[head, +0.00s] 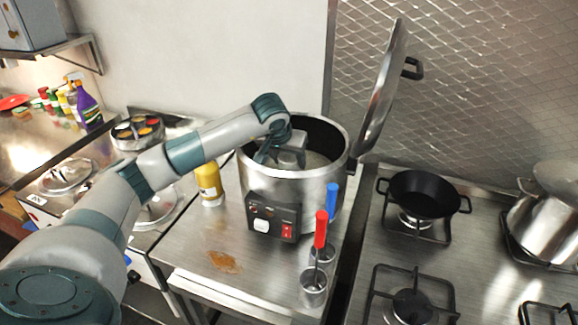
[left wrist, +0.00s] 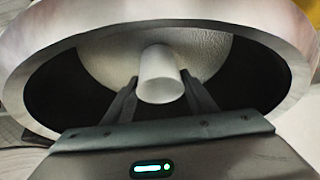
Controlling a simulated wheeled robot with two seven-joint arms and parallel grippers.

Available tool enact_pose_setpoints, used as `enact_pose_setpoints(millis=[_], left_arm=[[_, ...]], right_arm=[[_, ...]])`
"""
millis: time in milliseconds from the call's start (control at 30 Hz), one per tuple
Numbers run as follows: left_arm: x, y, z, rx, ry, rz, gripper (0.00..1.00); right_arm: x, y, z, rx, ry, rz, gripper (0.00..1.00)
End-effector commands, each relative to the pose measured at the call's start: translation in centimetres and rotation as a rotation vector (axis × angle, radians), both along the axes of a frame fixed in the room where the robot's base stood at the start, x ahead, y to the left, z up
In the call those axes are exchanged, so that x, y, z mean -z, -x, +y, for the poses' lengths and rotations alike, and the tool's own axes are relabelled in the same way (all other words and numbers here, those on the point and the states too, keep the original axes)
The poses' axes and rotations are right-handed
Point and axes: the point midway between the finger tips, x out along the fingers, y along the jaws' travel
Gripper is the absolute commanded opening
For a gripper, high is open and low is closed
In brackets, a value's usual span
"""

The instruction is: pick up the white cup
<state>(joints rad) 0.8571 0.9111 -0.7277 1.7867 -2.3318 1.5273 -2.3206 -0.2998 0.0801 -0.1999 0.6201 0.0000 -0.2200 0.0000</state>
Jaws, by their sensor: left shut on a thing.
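The white cup (left wrist: 160,72) shows in the left wrist view between the two dark fingers of my left gripper (left wrist: 160,86), which is shut on it. White contents of a large steel pot lie behind the cup. In the head view my left arm reaches down through the open top of the steel pot (head: 325,186), with the gripper (head: 284,158) inside the rim. The cup is hard to tell from the gripper there. My right gripper is in neither view.
The pot's raised lid (head: 383,88) stands at its right. A yellow bottle (head: 208,184) stands left of the pot. A steel cup (head: 313,289) with a red-handled tool (head: 320,230) stands in front. A black pan (head: 424,193) sits on the stove at right.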

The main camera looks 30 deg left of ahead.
Motion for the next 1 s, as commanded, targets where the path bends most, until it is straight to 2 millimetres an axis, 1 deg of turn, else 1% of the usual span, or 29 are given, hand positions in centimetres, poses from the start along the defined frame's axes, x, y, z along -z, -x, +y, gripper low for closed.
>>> enact_pose_setpoints(millis=[33, 200, 400, 500, 700, 1000], left_arm=[[-0.5, -0.1, 0.1, 0.0, -0.001, -0.006, 0.29], [-2.8, -0.1, 0.0, 0.0, -0.001, -0.005, 0.29], [-5.7, -0.1, 0.0, 0.0, -0.001, -0.005, 0.29], [-6.8, -0.1, 0.0, 0.0, 0.0, -0.004, 0.29], [-8.1, 0.0, 0.0, 0.0, 0.0, -0.001, 0.29], [-8.3, 0.0, 0.0, 0.0, 0.0, 0.0, 0.29]], right_arm=[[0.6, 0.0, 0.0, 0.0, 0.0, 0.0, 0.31], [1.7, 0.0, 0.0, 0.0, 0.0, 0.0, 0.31], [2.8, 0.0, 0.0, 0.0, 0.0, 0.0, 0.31], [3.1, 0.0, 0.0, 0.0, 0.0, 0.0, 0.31], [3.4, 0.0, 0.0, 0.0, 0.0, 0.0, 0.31], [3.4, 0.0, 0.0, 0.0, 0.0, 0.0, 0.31]])
